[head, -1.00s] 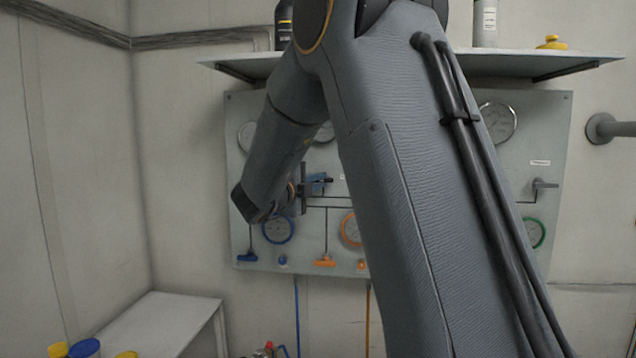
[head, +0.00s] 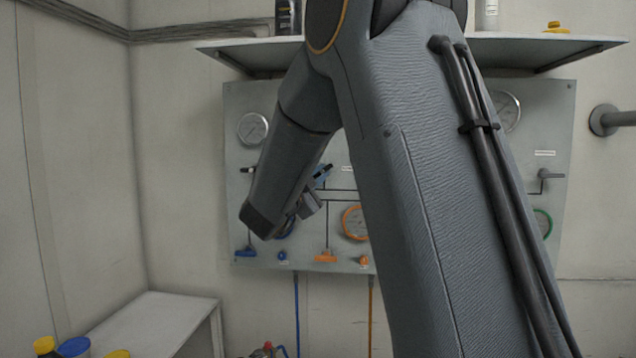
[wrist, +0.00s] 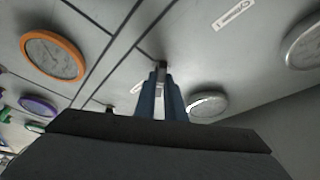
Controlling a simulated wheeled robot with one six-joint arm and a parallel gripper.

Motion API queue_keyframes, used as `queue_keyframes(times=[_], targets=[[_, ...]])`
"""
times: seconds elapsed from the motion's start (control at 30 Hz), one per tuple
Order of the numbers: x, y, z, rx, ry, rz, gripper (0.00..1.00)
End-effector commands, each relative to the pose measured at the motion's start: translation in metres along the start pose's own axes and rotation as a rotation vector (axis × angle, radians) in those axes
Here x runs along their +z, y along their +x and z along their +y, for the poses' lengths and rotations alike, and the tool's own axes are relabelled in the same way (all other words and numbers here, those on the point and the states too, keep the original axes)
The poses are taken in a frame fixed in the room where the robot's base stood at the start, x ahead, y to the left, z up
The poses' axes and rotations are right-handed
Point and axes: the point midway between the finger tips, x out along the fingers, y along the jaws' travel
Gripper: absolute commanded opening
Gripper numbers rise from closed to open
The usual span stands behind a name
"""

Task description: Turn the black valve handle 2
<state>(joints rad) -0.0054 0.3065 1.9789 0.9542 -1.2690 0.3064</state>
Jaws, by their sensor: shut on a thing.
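My gripper (head: 320,177) is at the wall panel, left of the middle in the head view. Its blue fingers are tilted, and my forearm hides part of the panel around them. In the wrist view my gripper (wrist: 159,92) is shut on a small dark handle, the black valve handle (wrist: 161,66), whose end shows between and just beyond the fingertips. Most of the handle is hidden by the fingers. I cannot read its number. Another dark valve handle (head: 548,175) is at the panel's right, and one more (head: 247,170) is at the left.
The grey panel (head: 400,262) carries round gauges, including an orange-rimmed gauge (head: 357,222) close to my gripper. Orange (head: 326,257) and blue (head: 246,252) handles sit along its lower edge. A shelf (head: 225,48) juts out above. A white bench (head: 165,318) is at lower left.

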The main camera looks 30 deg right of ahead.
Motion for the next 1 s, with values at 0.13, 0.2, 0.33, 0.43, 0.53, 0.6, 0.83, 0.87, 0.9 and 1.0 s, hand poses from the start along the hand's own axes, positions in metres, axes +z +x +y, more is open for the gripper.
queue_keyframes(times=[0.13, 0.2, 0.33, 0.43, 0.53, 0.6, 0.83, 0.87, 0.9, 1.0], targets=[[0.0013, -0.0001, 0.0043, -0.051, -0.128, 0.0, 0.0], [0.0013, -0.0001, 0.0045, -0.077, -0.19, 0.0, 0.0], [0.0005, 0.0002, 0.0055, -0.124, -0.304, 0.0, 0.0], [0.0002, 0.0002, 0.0054, -0.16, -0.388, 0.0, 0.0], [0.0, 0.0004, 0.0064, -0.191, -0.466, -0.001, 0.0], [-0.0007, 0.0006, 0.0063, -0.212, -0.516, 0.0, 0.0], [-0.0013, 0.0007, 0.0066, -0.266, -0.645, -0.001, 0.0], [-0.0014, 0.0008, 0.0068, -0.27, -0.657, -0.001, 0.0], [-0.0014, 0.0008, 0.0066, -0.277, -0.672, -0.001, 0.0], [-0.0015, 0.0007, 0.0063, -0.29, -0.701, -0.002, 0.0]])
